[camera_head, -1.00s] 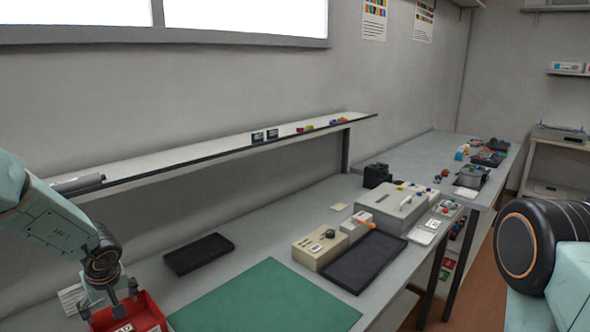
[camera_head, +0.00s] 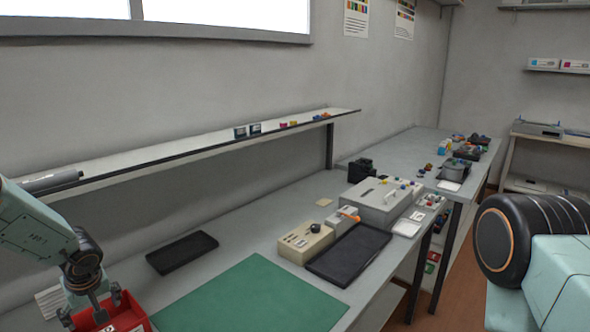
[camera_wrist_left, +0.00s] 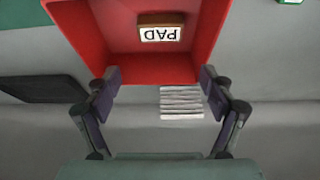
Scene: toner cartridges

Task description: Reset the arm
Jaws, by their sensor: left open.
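My left gripper (camera_head: 92,304) is at the lower left in the head view, pointing down over a red bin (camera_head: 128,312). In the left wrist view the same gripper (camera_wrist_left: 160,92) has its two fingers wide apart, with nothing between them. The red bin (camera_wrist_left: 190,68) lies just beyond the fingertips there. A small brown block with a white label reading PAD (camera_wrist_left: 160,30) is inside the bin. On the right of the head view, part of my right arm shows, but its gripper is out of the picture.
A green mat (camera_head: 255,298) covers the front of the bench. A black tray (camera_head: 182,252) lies behind it, and a larger black tray (camera_head: 348,255) lies to its right, beside a beige box (camera_head: 306,242). A long shelf (camera_head: 205,147) runs above the bench.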

